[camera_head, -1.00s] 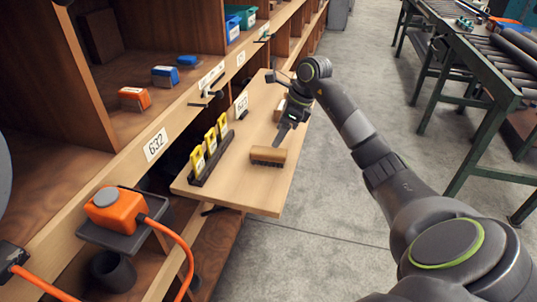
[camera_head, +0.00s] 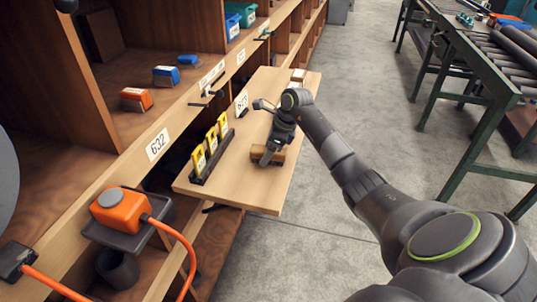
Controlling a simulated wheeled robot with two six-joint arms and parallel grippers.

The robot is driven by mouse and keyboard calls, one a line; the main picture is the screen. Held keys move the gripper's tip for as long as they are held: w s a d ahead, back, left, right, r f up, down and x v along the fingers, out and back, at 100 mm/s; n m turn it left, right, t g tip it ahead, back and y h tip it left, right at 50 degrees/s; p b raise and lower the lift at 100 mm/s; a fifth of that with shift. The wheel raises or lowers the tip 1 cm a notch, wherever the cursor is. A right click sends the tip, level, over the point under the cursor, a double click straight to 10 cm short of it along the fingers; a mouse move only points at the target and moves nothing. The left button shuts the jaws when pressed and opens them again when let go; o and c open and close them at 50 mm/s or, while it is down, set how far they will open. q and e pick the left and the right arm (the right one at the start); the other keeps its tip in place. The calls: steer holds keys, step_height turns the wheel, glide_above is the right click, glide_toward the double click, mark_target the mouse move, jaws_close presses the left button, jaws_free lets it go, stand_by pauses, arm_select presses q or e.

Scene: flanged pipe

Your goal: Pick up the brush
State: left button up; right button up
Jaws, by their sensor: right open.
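The brush (camera_head: 279,157) lies on the wooden pull-out board (camera_head: 235,188), with a light wooden back and darker bristles below. My right gripper (camera_head: 266,159) is right over the brush, its fingers pointing down and covering part of it. The jaws are open; whether the fingers touch the brush cannot be told from this view. My left gripper is not in view.
Several yellow items (camera_head: 211,142) stand in a dark rack on the board, left of the brush. An orange box (camera_head: 120,209) with an orange cable sits at the lower left. Shelves rise on the left; a roller conveyor (camera_head: 500,60) stands at the right.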

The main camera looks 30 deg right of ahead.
steer(key=shift+f+b, duration=0.25)
steer(key=shift+b, duration=0.15)
stand_by(0.5)
steer(key=c, duration=1.2)
